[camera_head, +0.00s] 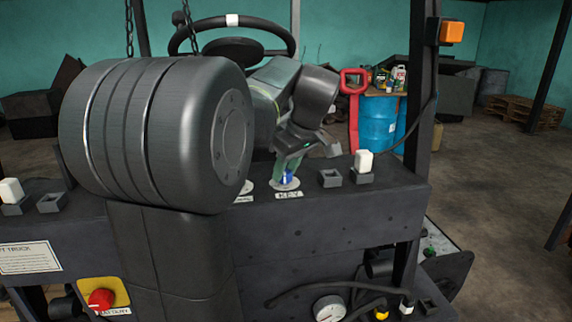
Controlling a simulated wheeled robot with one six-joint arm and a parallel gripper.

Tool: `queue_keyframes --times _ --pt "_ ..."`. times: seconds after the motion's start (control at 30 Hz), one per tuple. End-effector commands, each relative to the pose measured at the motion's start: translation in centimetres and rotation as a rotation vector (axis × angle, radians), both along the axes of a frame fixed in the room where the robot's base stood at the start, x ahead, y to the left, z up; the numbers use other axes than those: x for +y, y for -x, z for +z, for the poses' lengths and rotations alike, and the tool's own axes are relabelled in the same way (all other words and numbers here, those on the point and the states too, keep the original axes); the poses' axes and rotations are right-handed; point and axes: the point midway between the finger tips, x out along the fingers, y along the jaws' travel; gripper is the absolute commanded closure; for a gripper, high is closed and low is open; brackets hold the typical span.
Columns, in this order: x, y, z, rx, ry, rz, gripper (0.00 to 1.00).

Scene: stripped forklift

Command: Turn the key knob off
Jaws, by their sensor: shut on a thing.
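The key knob (287,180) is blue and stands on a round pale plate on top of the dark dashboard panel, just above a white label reading KEY (289,195). My gripper (288,173) comes down from above and is shut on the knob. The fingers hide the upper part of the knob, so its turned angle cannot be told.
Black sockets (330,178) and a white rocker switch (363,161) sit right of the key. A steering wheel (232,22) is behind. A red battery knob (101,299) and a gauge (329,308) are on the front. My large arm link hides the panel's left middle.

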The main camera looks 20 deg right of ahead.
Motion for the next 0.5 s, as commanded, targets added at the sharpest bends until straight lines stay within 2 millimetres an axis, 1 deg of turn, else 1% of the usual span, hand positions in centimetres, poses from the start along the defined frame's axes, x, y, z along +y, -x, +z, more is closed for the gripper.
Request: queue_keyframes --times 0.2,0.5 --pt "-0.11 -0.12 0.13 -0.003 0.002 0.107 0.89" --pt "-0.12 -0.09 0.12 -0.002 0.003 0.167 0.89"
